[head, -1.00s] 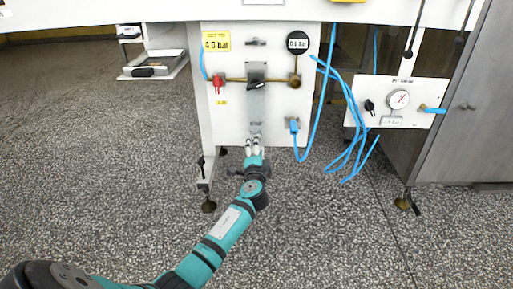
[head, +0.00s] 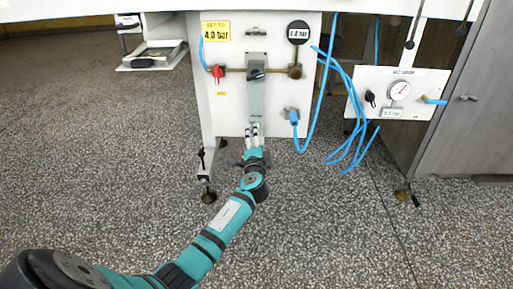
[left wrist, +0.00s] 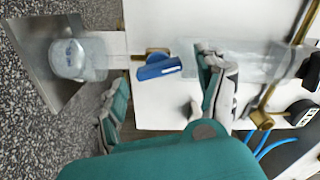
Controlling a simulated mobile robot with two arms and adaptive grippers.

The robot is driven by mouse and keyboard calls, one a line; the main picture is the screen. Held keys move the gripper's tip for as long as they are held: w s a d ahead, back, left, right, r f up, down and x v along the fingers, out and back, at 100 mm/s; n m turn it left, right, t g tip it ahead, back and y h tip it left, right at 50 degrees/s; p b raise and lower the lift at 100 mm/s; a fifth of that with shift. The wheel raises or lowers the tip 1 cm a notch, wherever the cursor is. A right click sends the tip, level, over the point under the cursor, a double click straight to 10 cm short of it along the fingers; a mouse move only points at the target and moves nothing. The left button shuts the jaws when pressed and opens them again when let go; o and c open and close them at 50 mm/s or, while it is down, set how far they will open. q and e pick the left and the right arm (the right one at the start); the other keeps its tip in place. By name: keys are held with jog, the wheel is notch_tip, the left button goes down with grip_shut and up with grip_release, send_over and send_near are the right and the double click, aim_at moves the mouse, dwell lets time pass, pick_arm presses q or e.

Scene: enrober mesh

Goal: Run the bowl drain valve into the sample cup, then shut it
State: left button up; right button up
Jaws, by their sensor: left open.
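In the left wrist view, the drain valve's blue lever (left wrist: 158,68) is on a short brass fitting (left wrist: 150,54) against the white panel, between the fingers of my left gripper (left wrist: 160,86). The fingers are apart; I cannot tell whether either touches the lever. The clear sample cup (left wrist: 78,60) with a blue mark sits on a metal bracket (left wrist: 40,68) at the left of that view, apart from the fingers. In the head view my left gripper (head: 254,131) is in front of the panel's lower middle and seems to hide the valve and cup. My right gripper is not in view.
The white panel (head: 228,112) carries a red handle (head: 218,72), a black knob (head: 257,73), a dark gauge (head: 298,32) and brass pipe. Blue hoses (head: 352,140) hang to the right, beside a second gauge panel (head: 385,85). The speckled floor in front is clear.

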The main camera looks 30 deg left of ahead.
pick_arm(q)
jog(key=v, duration=1.1)
jog(key=shift+s, duration=0.25)
